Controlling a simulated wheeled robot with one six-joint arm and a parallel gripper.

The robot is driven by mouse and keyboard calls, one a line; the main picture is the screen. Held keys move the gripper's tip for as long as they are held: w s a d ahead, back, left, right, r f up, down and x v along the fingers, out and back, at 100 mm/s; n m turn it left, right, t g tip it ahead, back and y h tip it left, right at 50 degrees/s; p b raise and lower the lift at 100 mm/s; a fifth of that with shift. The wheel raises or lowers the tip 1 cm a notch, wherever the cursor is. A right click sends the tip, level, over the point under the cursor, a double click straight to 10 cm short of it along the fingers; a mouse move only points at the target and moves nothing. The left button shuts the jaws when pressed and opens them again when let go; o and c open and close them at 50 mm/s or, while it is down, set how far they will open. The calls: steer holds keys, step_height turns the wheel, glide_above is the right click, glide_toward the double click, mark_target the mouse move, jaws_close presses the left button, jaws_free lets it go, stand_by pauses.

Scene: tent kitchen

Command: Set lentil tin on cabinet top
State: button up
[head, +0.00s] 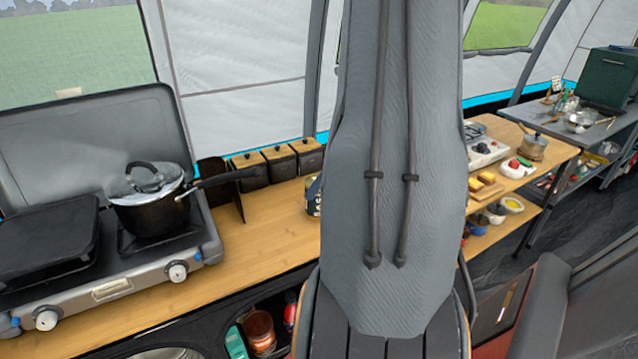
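A tin (313,196) with a dark and pale label stands at the right part of the wooden cabinet top (262,238). Its right side is hidden behind my grey arm, and its label is too small to read, so I cannot tell if it is the lentil tin. A reddish-brown container (259,330) stands in the open shelf below the cabinet top. My gripper is not visible; my arm fills the middle of the view and hides what lies behind it.
A camping stove (120,282) with a lidded black pot (152,205) takes the left of the cabinet top. Dark canisters (278,165) with wooden lids line its back edge. Bare wood lies between stove and tin. A second wooden table (548,140) with food stands right.

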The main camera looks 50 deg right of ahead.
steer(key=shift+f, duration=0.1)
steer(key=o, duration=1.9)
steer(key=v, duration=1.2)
steer(key=shift+b, duration=0.3)
